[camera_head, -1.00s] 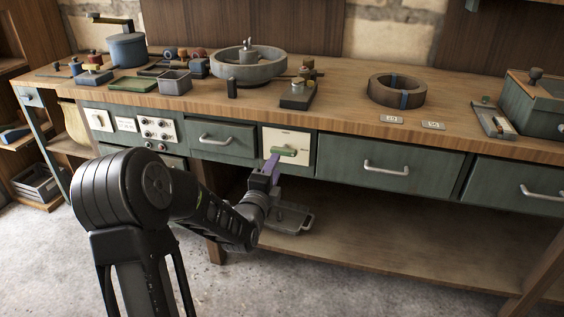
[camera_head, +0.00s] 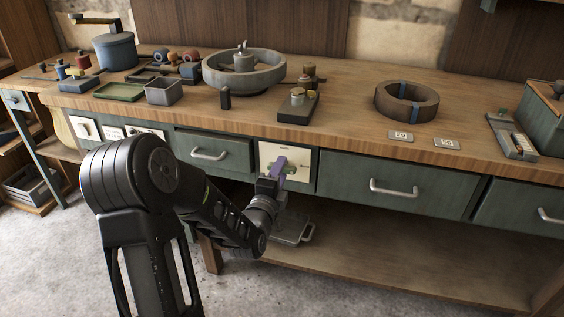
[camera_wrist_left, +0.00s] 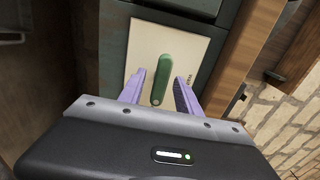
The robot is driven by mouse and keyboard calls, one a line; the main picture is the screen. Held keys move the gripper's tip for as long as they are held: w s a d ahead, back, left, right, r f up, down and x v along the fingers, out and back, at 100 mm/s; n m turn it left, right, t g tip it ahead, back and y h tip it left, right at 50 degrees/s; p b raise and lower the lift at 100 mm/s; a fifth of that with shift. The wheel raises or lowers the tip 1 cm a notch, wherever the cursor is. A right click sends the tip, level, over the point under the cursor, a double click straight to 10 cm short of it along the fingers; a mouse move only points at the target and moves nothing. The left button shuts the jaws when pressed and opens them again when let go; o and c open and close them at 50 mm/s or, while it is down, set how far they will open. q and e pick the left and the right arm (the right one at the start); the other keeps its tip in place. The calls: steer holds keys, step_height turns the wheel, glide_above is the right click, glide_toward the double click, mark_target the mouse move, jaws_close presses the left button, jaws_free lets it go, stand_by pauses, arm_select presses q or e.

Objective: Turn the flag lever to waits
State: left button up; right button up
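The flag lever (camera_wrist_left: 160,80) is a green bar with a rounded end, mounted on a cream panel (camera_head: 304,155) in the bench front. In the wrist view it lies between my left gripper's two purple fingers (camera_wrist_left: 159,78), with a gap visible on each side. My left gripper (camera_head: 279,166) is open at the panel and hides much of the lever in the head view. Small dark lettering (camera_wrist_left: 189,79) shows on the panel (camera_wrist_left: 143,36) beside the right finger; in the head view it is too small to read. My right gripper is not in view.
Drawers with metal handles (camera_head: 209,154) (camera_head: 393,189) flank the panel. The wooden bench top (camera_head: 340,105) overhangs it, holding a round basin (camera_head: 215,82), a brown ring (camera_head: 383,100) and small parts. A grey tray (camera_head: 287,230) sits on the shelf below.

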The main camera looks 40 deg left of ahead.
arm_select(q)
steer(key=shift+c, duration=0.4)
jaws_close()
